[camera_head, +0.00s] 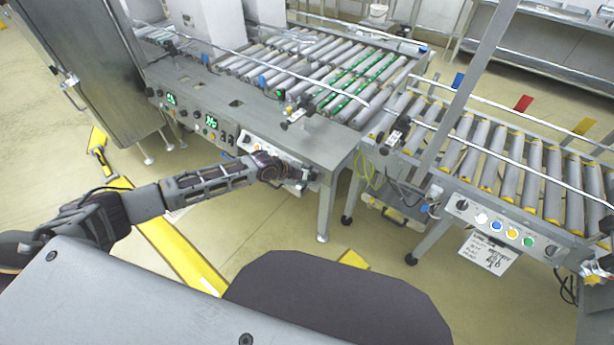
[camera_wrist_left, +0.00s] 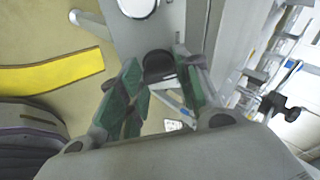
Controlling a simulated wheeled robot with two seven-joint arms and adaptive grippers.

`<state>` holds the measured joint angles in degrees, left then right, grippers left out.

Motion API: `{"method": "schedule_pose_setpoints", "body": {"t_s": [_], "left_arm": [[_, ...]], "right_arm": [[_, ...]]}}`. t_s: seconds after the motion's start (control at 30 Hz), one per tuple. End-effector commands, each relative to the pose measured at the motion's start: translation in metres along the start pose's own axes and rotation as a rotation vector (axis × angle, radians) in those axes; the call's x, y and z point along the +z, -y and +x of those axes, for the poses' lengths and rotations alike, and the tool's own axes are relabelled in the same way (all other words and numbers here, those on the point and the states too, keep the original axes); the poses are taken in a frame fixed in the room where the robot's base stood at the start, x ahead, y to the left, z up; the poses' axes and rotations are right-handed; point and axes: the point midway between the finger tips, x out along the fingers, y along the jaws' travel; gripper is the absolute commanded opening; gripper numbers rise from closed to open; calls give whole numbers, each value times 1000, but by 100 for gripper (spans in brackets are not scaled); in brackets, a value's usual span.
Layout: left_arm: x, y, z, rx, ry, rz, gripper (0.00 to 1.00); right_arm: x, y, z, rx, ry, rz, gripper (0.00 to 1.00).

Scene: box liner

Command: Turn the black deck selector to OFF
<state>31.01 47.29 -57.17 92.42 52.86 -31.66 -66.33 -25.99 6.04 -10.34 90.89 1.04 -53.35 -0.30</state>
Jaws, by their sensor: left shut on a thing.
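My left arm reaches in from the left in the head view, and its gripper (camera_head: 300,177) is at the right end of the front control panel (camera_head: 225,133) of the left conveyor table. In the left wrist view the black selector (camera_wrist_left: 158,65) sits between the green-padded fingers of the left gripper (camera_wrist_left: 162,82), which is shut on it. In the head view the gripper hides this selector, and I cannot read its pointer or any OFF mark. My right gripper is not in view.
A second roller conveyor (camera_head: 510,160) stands at the right, with coloured buttons (camera_head: 512,234) and black knobs on its panel. A grey cabinet (camera_head: 85,75) stands at the left. Yellow floor strips (camera_head: 170,245) lie below my left arm. A white round part (camera_wrist_left: 137,6) is near the selector.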

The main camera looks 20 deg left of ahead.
Motion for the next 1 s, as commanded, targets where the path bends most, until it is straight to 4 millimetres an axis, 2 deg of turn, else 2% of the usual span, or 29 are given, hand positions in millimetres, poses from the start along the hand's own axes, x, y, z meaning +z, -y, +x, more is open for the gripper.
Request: {"method": "schedule_pose_setpoints", "body": {"t_s": [0.4,0.87,0.9,1.0], "left_arm": [[0,0,0,41,0,168,10],[0,0,0,45,-1,181,10],[0,0,0,45,-1,181,38],[0,0,0,44,-1,181,50]], "right_arm": [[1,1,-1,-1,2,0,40],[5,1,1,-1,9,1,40],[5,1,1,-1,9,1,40],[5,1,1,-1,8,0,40]]}}
